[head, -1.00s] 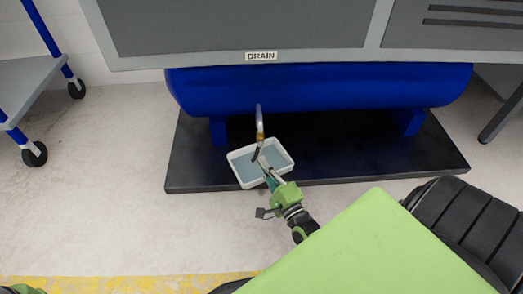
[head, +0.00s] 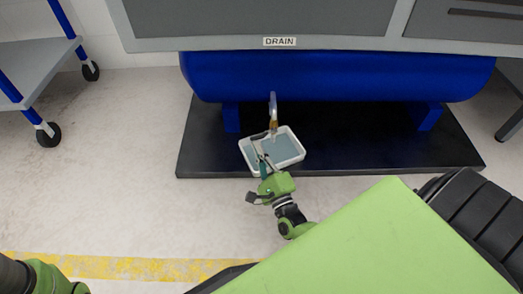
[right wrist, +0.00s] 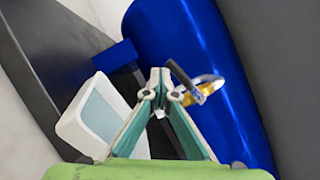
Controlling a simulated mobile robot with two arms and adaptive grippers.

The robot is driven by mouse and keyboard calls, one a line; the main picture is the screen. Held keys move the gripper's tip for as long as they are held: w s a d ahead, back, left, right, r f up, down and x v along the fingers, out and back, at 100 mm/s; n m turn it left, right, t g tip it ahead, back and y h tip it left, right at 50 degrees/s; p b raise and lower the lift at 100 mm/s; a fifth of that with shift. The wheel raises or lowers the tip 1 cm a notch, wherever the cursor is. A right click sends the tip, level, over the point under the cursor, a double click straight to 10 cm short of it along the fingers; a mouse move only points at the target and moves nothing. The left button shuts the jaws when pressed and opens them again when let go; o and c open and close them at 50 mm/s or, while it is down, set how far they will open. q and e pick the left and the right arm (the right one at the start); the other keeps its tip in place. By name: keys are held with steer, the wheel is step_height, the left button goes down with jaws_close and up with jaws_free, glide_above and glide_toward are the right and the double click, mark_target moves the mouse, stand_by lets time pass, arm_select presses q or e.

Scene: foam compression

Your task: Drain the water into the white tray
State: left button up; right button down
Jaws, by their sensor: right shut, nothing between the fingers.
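The white tray (head: 299,153) holds blue-grey water and sits on the black base under the drain pipe (head: 273,104). The pipe ends in a brass valve (head: 273,126) above the tray. A dark lever (right wrist: 183,76) on the brass valve (right wrist: 205,89) shows in the right wrist view. My right gripper (head: 259,147) is over the tray's left part, just left of the valve. In the right wrist view its fingertips (right wrist: 160,76) are together and empty, close beside the lever; contact is unclear. Whether water is running is too small to tell. My left gripper is out of view.
The blue tank (head: 335,78) stands on the black base (head: 380,150) below a grey cabinet with a DRAIN label (head: 280,42). A wheeled cart (head: 38,78) stands at the left. The pale floor between cart and base is clear.

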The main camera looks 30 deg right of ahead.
steer(key=shift+w+a+r+p, duration=0.15)
steer(key=shift+a+r+p, duration=0.1)
steer(key=shift+r, duration=0.15)
steer(key=shift+w+a+r+p, duration=0.15)
steer(key=shift+r+p, duration=0.05)
steer(key=shift+r, duration=0.3)
